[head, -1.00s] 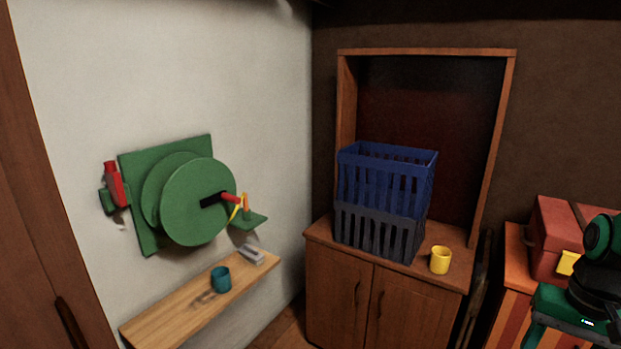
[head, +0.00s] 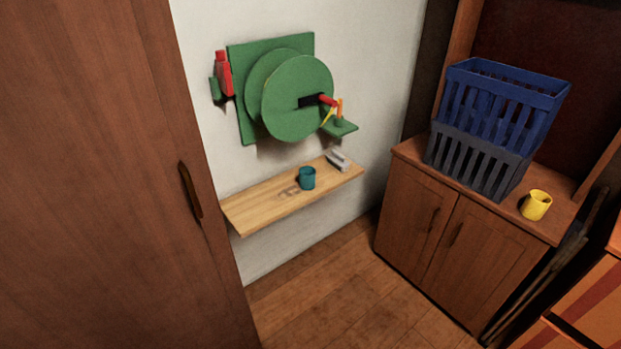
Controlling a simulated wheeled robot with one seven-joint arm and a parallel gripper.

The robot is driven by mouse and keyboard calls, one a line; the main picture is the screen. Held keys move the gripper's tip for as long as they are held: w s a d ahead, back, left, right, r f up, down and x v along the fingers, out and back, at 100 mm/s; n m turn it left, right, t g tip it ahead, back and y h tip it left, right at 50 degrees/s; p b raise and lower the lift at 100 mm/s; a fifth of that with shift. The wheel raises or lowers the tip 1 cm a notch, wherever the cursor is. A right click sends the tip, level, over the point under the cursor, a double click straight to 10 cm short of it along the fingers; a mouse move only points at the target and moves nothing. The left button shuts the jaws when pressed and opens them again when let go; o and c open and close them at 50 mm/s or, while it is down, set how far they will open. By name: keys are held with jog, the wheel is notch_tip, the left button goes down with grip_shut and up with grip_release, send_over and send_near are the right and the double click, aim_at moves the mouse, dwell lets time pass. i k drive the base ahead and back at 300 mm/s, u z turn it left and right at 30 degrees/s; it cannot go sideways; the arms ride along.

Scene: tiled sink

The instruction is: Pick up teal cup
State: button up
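The teal cup (head: 307,178) stands upright on a light wooden wall shelf (head: 262,208), near the middle of its length. A small grey object (head: 338,160) lies on the shelf to the right of the cup, apart from it. My gripper is not in the head view.
A green reel (head: 297,98) hangs on the wall above the shelf. A brown wooden door (head: 95,170) with a handle fills the left. A low cabinet (head: 420,215) at right bears a blue crate (head: 505,105) and a yellow cup (head: 535,205). The floor (head: 335,290) before the shelf is clear.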

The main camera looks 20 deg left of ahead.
aim_at(307, 173)
jog(key=z, duration=0.05)
jog(key=i, duration=1.05)
jog(key=u, duration=1.3)
